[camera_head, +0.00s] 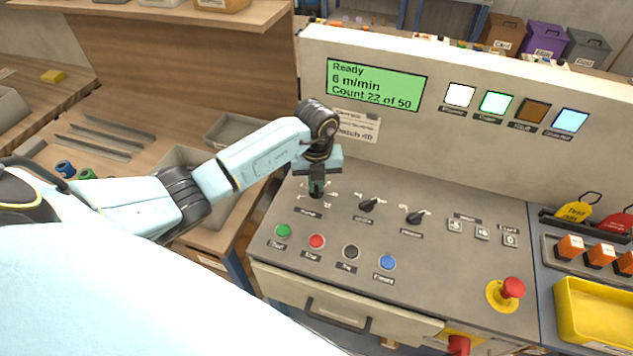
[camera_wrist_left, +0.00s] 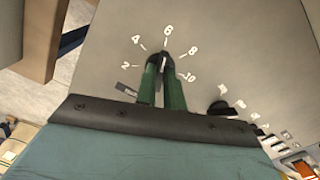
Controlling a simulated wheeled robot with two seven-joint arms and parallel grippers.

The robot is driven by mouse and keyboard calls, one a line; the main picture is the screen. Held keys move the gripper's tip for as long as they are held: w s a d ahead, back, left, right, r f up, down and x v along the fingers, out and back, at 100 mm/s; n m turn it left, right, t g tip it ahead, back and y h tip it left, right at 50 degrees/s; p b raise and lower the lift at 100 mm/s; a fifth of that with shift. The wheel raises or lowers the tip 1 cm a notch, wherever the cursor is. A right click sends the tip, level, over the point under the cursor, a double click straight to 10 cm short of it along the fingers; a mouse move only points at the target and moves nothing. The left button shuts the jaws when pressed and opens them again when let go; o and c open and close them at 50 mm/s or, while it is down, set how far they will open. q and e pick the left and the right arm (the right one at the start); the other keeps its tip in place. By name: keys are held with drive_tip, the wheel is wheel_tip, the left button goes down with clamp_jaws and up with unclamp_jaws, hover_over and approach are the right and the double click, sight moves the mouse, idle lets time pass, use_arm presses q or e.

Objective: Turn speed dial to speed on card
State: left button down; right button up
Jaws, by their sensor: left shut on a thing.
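The speed dial (camera_wrist_left: 166,60) is a dark knob with a pale pointer line, inside a scale marked 2, 4, 6, 8 and 10. The line points roughly up toward 6, but the fingers partly hide it. My left gripper (camera_head: 317,192) points down onto the panel and is shut on this dial; its green fingers (camera_wrist_left: 163,73) also show in the left wrist view. The display (camera_head: 376,86) reads Ready, 6 m/min, Count 22 of 50. The card (camera_head: 358,126) below it is partly covered by my arm, and its speed is too small to read. My right gripper is not in view.
Two more dark knobs (camera_head: 367,205) (camera_head: 414,217) sit right of the dial. Green (camera_head: 283,231), red (camera_head: 317,241), black (camera_head: 351,252) and blue (camera_head: 387,262) buttons are in front. A red emergency stop (camera_head: 512,288) and yellow tray (camera_head: 597,312) stand at right.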

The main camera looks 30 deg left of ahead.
use_arm(q)
drive_tip(key=shift+a, duration=0.1)
drive_tip(key=m+b, duration=0.2)
drive_tip(key=m, duration=0.3)
drive_tip(key=shift+m, duration=0.3)
drive_tip(key=m+b, duration=0.2)
drive_tip(key=m, duration=0.3)
drive_tip(key=shift+b, duration=0.4)
drive_tip(key=m+b, duration=0.3)
drive_tip(key=m, duration=0.2)
drive_tip(key=shift+m, duration=0.4)
drive_tip(key=shift+m+b, duration=0.8)
drive_tip(key=shift+m, duration=0.7)
drive_tip(key=shift+r, duration=0.1)
drive_tip(key=c, duration=1.5)
unclamp_jaws()
